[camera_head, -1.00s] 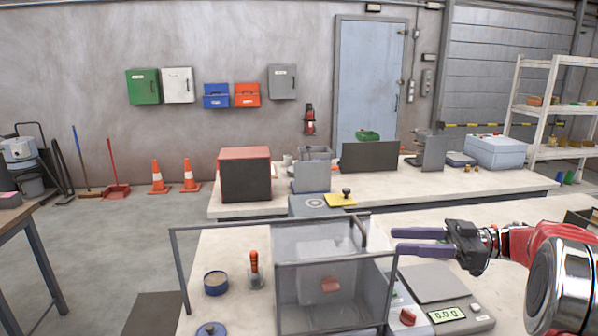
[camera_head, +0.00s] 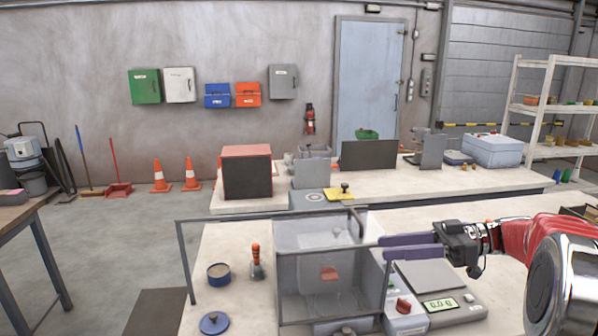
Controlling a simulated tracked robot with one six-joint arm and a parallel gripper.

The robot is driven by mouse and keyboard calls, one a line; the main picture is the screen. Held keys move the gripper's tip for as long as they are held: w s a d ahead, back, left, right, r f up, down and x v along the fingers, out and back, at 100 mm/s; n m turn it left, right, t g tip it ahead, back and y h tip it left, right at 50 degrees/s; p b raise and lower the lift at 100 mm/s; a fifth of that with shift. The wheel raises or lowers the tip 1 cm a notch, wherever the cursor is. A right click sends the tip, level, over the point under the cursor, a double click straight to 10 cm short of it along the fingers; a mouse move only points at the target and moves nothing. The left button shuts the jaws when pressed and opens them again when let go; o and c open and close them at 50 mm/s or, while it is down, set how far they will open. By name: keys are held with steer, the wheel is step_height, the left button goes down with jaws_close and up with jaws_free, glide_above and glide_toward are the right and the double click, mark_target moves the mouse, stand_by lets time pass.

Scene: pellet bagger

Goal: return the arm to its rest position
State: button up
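My gripper (camera_head: 384,247) is at the right of the picture, with its purple fingers pointing left. My red and silver arm reaches in from the right edge. The fingertips show close to the upper right edge of a clear-walled box (camera_head: 300,290) on the near bench; I cannot tell whether they touch it.
A scale (camera_head: 430,275) with a lit display sits below my gripper. The far bench (camera_head: 400,185) holds a red-topped dark box (camera_head: 246,172).

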steer(key=s+a+f+m+g+h, duration=0.1)
steer(key=s+a+f+m+h, duration=0.3)
steer(key=s+a+m+h, duration=0.45)
steer(key=s+d+f+m+t+h, duration=0.2)
steer(key=s+f+m+h, duration=0.1)
steer(key=s, duration=0.5)
steer(key=s+d+f+m+t+h, duration=0.2)
steer(key=s+h, duration=0.3)
steer(key=s, duration=0.3)
steer(key=shift+f+m+t, duration=0.45)
steer(key=shift+m+t, duration=0.15)
steer(key=shift+m, duration=0.15)
